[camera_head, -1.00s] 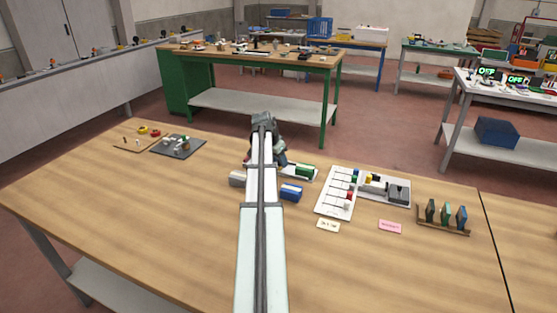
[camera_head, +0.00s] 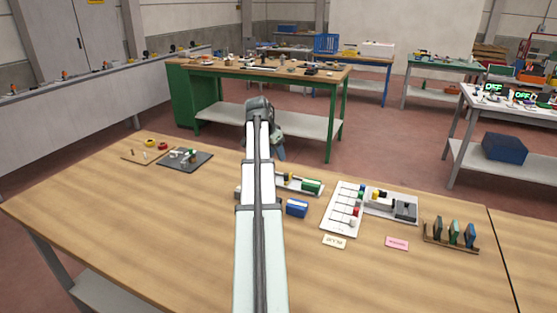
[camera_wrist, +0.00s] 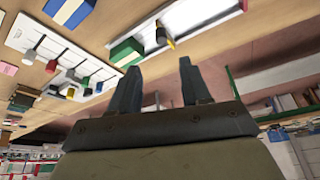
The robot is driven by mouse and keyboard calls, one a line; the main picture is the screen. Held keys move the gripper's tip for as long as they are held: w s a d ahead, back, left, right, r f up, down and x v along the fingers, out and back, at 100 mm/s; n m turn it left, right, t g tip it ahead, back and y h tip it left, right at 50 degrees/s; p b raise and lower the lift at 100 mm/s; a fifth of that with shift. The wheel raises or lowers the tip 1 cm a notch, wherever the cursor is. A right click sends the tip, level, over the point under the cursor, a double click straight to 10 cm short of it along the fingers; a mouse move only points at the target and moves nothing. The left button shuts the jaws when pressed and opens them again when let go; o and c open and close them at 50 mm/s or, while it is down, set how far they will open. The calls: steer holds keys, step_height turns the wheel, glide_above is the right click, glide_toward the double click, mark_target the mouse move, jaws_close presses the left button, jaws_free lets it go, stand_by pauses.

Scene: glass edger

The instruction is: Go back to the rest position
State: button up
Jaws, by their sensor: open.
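My gripper (camera_wrist: 161,90) is open and empty in the wrist view, its two fingers apart with nothing between them. In the head view my gripper (camera_head: 278,150) is raised above the far edge of the wooden table (camera_head: 130,215), partly hidden behind my own arm. Behind the arm on the table is a white tray with a green block (camera_head: 312,186). The green block also shows in the wrist view (camera_wrist: 126,51), apart from the fingers.
A blue block (camera_head: 297,208), a white board with coloured pegs (camera_head: 342,212), a rack with upright pieces (camera_head: 452,238) and a dark tray (camera_head: 185,160) lie on the table. The table's front left is clear. A green workbench (camera_head: 262,72) stands beyond.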

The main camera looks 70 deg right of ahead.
steer(key=shift+w+a+r, duration=0.1)
steer(key=shift+a+r, duration=0.1)
steer(key=shift+r, duration=0.3)
